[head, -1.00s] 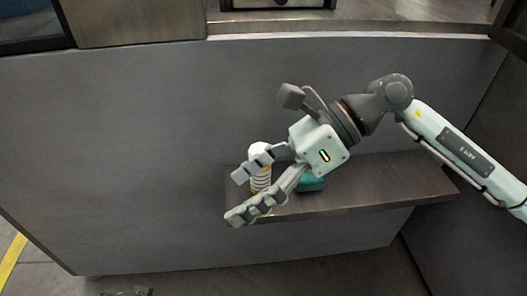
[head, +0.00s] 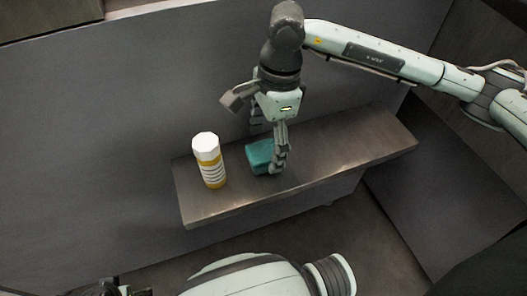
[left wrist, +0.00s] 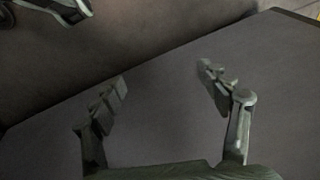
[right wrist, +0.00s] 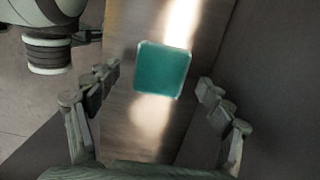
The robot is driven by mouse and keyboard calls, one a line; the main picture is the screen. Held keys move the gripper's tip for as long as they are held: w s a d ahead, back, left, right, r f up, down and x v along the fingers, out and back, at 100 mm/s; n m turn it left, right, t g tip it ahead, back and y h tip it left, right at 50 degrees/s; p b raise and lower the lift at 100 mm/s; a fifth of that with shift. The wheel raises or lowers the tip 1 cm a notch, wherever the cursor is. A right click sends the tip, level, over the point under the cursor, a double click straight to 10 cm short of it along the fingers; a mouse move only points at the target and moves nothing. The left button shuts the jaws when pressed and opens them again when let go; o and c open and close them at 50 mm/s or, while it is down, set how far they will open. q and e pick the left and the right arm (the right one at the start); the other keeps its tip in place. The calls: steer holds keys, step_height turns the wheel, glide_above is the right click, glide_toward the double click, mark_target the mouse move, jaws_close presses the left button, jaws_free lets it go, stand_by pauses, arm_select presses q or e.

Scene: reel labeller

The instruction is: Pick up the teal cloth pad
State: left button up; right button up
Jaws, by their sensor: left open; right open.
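The teal cloth pad (head: 260,156) is a small block lying on the dark wooden shelf (head: 340,140). In the right wrist view the pad (right wrist: 163,70) shows as a rounded square between and beyond the fingertips. My right gripper (head: 268,150) points down over the pad, with its fingers partly in front of it in the head view. The right wrist view shows its fingers (right wrist: 160,82) open with nothing held. My left gripper (left wrist: 162,80) is open and empty in the left wrist view, facing a plain dark surface.
A white and yellow bottle (head: 209,160) with dark stripes stands upright on the shelf, left of the pad. The shelf right of the pad is clear. A grey panel (head: 110,120) rises behind the shelf.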

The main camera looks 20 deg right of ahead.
steer(key=shift+a+f, duration=0.1)
steer(key=shift+f, duration=0.65)
steer(key=c, duration=1.1)
arm_select(q)
steer(key=shift+w, duration=0.5)
arm_select(e)
steer(key=shift+c, duration=0.2)
